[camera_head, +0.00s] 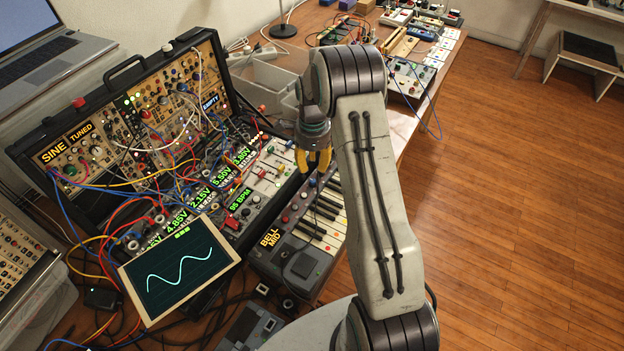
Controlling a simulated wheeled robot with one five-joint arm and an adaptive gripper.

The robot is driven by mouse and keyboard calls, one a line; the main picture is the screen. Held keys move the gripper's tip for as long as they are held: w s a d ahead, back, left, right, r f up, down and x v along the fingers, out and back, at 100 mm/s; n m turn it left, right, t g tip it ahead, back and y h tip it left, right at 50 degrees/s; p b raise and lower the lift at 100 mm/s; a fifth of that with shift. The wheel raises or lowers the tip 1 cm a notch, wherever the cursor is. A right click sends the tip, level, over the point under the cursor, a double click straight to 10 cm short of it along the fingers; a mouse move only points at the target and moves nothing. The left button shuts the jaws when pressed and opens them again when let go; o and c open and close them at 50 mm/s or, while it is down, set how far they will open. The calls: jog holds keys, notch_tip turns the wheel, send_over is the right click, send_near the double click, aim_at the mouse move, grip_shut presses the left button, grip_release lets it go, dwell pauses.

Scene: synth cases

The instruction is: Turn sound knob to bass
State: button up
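A small keyboard synth (312,262) stands on the table's front edge, left of my arm. A yellow label on it (271,238) reads "BELL" and "MID". A row of small knobs (293,208) runs along its left side. I cannot tell which of them is the sound knob. My gripper (314,168) has two yellow fingers pointing down above the far end of this synth. The fingers are apart with nothing seen between them. A blue-topped knob (312,183) shows just below the fingertips; I cannot tell whether they touch it. My arm hides part of the synth's right side.
An open modular synth case (130,75) with many patch cables fills the left. A tablet (181,268) showing a wave leans at its front. Grey bins (277,76) stand behind my gripper. More small devices (410,78) are at the back.

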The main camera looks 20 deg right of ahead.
aim_at(313, 180)
jog(key=shift+f+m, duration=0.25)
jog(key=shift+m, duration=0.05)
jog(key=shift+f+p, duration=0.6)
jog(key=shift+f, duration=2.8)
grip_shut()
